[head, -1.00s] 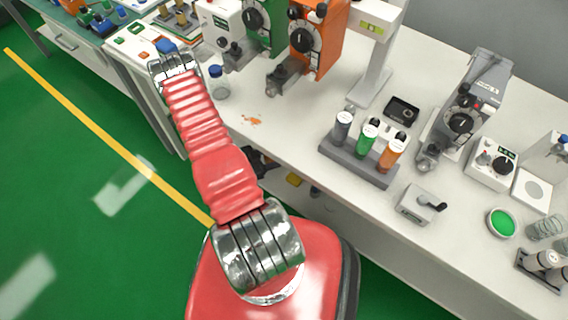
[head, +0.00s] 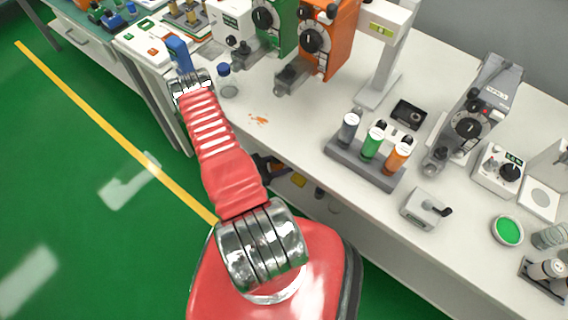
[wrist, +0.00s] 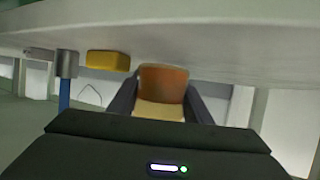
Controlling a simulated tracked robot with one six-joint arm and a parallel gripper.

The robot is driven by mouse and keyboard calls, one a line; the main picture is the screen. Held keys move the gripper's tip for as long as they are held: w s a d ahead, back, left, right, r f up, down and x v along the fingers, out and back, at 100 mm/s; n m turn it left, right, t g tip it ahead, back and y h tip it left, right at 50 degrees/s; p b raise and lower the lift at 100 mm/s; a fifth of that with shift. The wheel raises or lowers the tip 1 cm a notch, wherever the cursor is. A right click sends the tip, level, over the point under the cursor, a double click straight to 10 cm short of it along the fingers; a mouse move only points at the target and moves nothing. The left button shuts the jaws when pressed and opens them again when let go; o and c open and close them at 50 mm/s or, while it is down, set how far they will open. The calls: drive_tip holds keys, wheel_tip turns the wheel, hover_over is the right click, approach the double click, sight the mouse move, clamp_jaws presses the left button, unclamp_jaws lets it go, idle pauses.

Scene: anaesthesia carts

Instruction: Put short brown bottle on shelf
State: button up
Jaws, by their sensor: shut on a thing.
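In the wrist view my gripper (wrist: 161,104) is shut on a short brown bottle (wrist: 163,83), with an orange-brown upper part and a paler yellowish lower part. A dark finger lies on each side of it. The bottle is just below a pale slab (wrist: 200,36) that spans the view. In the head view, dark parts of my gripper (head: 264,164) show at the bench's front edge, partly hidden by my red arm. The bottle cannot be made out there. I cannot tell which surface is the shelf.
A yellow block (wrist: 108,60) and a grey cylinder (wrist: 67,64) on a blue stem are left of the bottle. The white bench (head: 290,125) carries a rack (head: 365,168) of three coloured cylinders, orange and green instruments, and a blue-capped jar (head: 227,82). Green floor lies open at left.

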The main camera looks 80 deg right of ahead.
sight(271, 168)
drive_tip(key=shift+f, duration=0.65)
drive_tip(key=o, duration=0.8)
drive_tip(key=shift+f, duration=0.1)
drive_tip(key=shift+v, duration=6.05)
